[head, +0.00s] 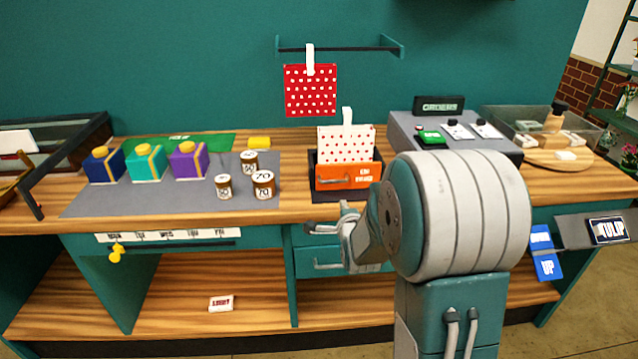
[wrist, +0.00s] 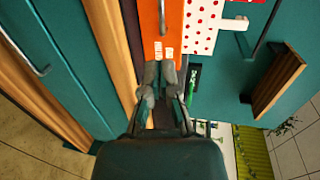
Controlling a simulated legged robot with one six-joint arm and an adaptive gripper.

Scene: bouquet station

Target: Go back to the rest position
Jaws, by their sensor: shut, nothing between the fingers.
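My gripper (head: 347,212) is in front of the counter, just below and before the orange box (head: 336,184). In the wrist view my gripper (wrist: 161,72) shows with its fingers together and nothing between them. The orange box (wrist: 158,22) is straight ahead of the fingertips there; I cannot tell the exact gap. A white card with red dots (head: 346,143) stands up in the box. My arm hides part of the counter and drawers at the right of the gripper.
A red dotted card (head: 310,92) hangs from the wall rail. Blue, teal and purple boxes and several labelled jars stand on the grey mat (head: 110,203). A grey switch panel (head: 402,126) is at right. Drawers (head: 312,262) are below the counter.

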